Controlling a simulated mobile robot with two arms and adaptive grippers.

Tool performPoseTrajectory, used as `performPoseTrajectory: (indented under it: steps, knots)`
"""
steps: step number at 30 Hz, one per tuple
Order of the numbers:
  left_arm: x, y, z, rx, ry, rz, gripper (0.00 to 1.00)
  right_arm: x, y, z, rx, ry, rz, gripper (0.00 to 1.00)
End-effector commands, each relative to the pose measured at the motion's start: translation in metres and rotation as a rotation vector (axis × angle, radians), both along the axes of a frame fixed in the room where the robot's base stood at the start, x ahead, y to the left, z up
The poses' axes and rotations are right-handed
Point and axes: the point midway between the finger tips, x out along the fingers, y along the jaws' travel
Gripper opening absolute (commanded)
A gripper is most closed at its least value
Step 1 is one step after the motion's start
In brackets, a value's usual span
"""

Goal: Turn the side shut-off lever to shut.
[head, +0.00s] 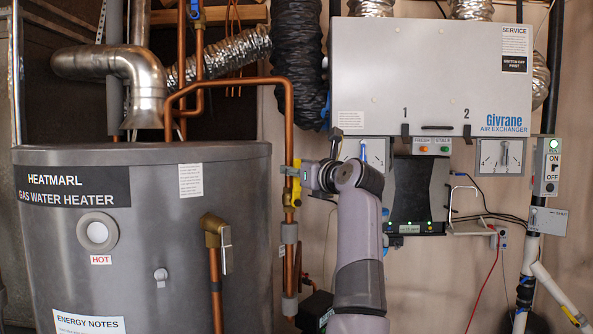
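A yellow valve with a yellow lever (296,192) sits on the vertical copper pipe to the right of the grey water heater (150,260). The yellow part looks upright, along the pipe. My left arm rises from the bottom centre, and its gripper (294,171) points left, at the upper part of the yellow valve. The fingertips overlap the valve in the picture. They are too small to show whether they touch it, or whether they are open or shut. The wrist hides the area just right of the valve. My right gripper is not in view.
The air exchanger (430,75) hangs at upper right, with dials and a black unit (412,190) below. An ON/OFF switch box (547,165) is at far right. Copper pipes stand close to the valve.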

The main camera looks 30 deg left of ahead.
Motion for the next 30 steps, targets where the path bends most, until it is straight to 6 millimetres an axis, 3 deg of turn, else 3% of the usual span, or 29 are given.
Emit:
performPoseTrajectory:
  steps: [17,30]
  knots:
    - [-0.0002,0.0002,-0.0001,0.0,0.0,0.001,0.0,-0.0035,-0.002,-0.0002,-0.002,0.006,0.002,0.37]
    - [-0.0001,0.0,0.0,0.0,0.0,0.001,0.0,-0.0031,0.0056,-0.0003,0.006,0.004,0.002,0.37]
